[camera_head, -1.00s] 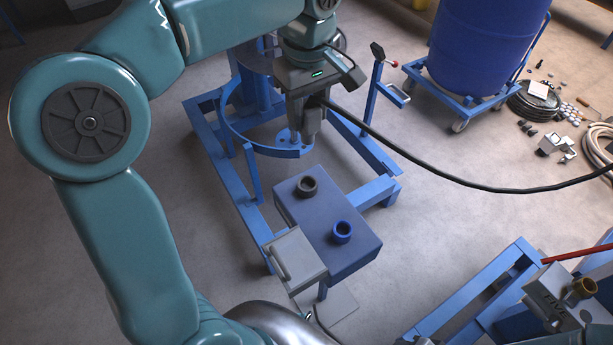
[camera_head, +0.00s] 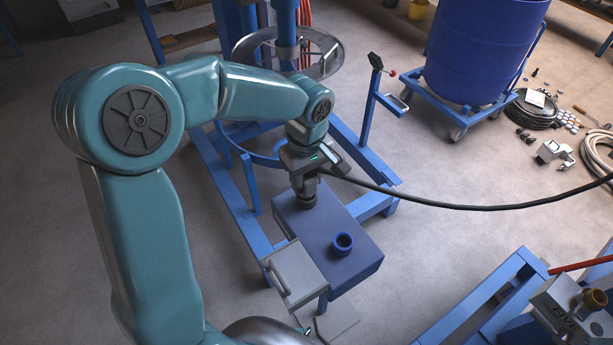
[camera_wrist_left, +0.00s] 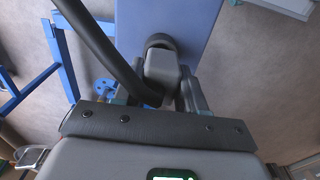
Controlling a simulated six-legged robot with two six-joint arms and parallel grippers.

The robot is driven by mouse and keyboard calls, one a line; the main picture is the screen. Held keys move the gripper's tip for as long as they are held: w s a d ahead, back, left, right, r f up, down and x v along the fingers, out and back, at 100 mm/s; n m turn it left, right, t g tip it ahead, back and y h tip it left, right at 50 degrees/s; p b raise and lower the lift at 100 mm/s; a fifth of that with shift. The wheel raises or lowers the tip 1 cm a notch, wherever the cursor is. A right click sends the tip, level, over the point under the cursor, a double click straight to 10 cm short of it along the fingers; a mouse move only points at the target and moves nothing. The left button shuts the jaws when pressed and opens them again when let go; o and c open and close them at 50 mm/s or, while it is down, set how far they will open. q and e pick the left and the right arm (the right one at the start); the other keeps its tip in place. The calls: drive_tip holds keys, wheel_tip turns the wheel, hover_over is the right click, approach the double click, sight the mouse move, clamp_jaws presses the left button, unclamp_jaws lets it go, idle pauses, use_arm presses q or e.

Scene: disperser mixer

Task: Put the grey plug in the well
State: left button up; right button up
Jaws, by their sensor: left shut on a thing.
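My left gripper (camera_head: 304,184) is shut on the grey plug, which shows in the wrist view (camera_wrist_left: 162,66) between the fingers, with a black cable (camera_head: 450,207) running off it. The gripper points down over the dark grey ring-shaped well (camera_head: 306,203) on top of the blue-grey box (camera_head: 312,228). The well's rim also shows in the wrist view (camera_wrist_left: 160,41), right at the plug's far end. The fingers hide much of the plug, and I cannot tell how deep it sits. My right gripper is not in view.
A blue ring socket (camera_head: 342,243) stands on the same box, nearer me. A grey handled case (camera_head: 297,277) adjoins the box. A blue frame (camera_head: 240,215) stands behind, and a blue drum (camera_head: 484,50) on a trolley is at the back right. The cable hangs across to the right.

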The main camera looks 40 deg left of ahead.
use_arm(q)
drive_tip(key=shift+f, duration=0.2)
drive_tip(key=o, duration=1.2)
drive_tip(key=shift+r, duration=0.1)
wheel_tip(320, 180, up, 12)
drive_tip(key=shift+r+p, duration=0.2)
drive_tip(key=shift+p, duration=0.2)
drive_tip(key=shift+s, duration=0.1)
